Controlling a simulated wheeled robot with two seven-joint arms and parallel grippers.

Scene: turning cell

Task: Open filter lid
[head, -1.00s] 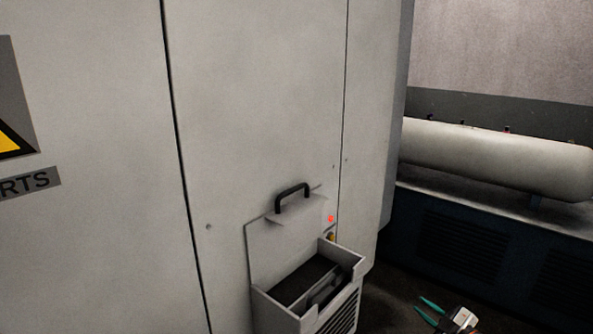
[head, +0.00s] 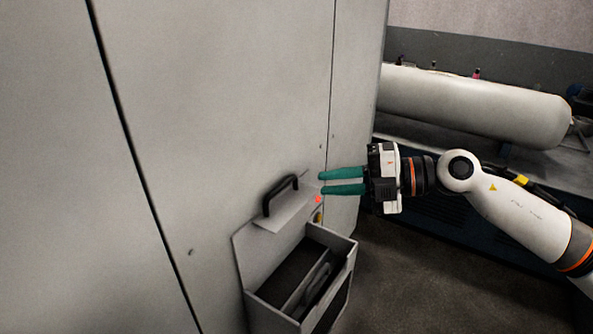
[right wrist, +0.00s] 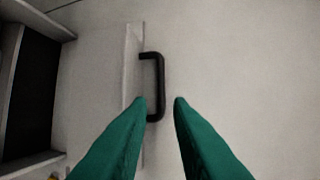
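The filter box (head: 345,268) is on the lower front of the pale cabinet, its top open and its dark inside showing. Its lid (head: 262,252) stands raised against the cabinet. A black handle (head: 279,193) sits on the lip at the lid's top edge; it also shows in the right wrist view (right wrist: 160,85). My right gripper (head: 322,182) is open and empty, its green fingers pointing left, just right of the handle and apart from it. My left gripper is not in view.
A red light (head: 318,199) and a yellow part (head: 318,216) are beside the lid, below my right fingers. A long pale tank (head: 475,105) lies behind my right arm. The floor (head: 420,290) right of the box looks clear.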

